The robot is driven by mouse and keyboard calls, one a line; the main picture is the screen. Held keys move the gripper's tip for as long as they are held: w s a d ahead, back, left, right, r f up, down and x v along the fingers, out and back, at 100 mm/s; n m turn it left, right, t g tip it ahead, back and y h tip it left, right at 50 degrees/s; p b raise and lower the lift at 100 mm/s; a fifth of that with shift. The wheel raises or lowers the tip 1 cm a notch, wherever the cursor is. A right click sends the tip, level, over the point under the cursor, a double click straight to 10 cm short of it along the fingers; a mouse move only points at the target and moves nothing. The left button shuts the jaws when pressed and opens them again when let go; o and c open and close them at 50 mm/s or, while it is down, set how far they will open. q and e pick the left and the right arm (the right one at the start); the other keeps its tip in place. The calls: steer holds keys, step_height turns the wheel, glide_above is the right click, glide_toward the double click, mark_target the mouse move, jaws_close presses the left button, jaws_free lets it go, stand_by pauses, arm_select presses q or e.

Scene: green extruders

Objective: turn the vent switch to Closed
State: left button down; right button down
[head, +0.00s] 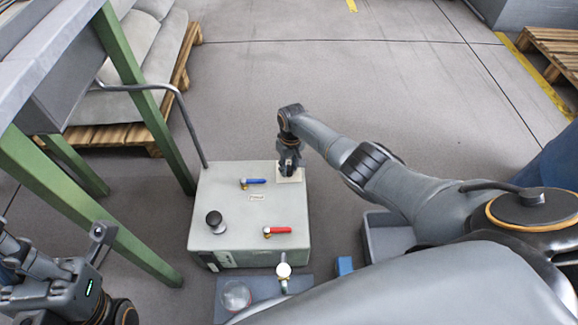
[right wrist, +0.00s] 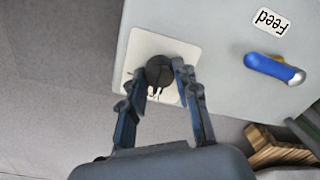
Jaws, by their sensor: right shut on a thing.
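The vent switch is a small dark round knob (right wrist: 160,70) on a white plate (right wrist: 142,45) at a corner of the pale grey-green box. In the head view the plate (head: 298,176) is at the box's far right corner, and my gripper hides the knob. My right gripper (head: 289,170) reaches down onto it from above. In the right wrist view its two fingers (right wrist: 161,78) are shut on the knob from both sides. Plate markings are too small to read. My left gripper (head: 14,247) is partly cut off at the lower left, away from the box; its fingers are unclear.
The box top (head: 230,185) also carries a blue lever (head: 253,181), a red lever (head: 277,231) and a black knob (head: 214,221). A "Feed" label (right wrist: 270,20) is near the blue lever. A green frame (head: 150,120) stands left. Open floor lies beyond the box.

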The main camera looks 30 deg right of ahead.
mark_target(291, 167)
steer(key=c, duration=1)
jaws_free()
steer(key=r, duration=1.2)
steer(key=shift+d, duration=0.3)
steer(key=shift+w, duration=0.1)
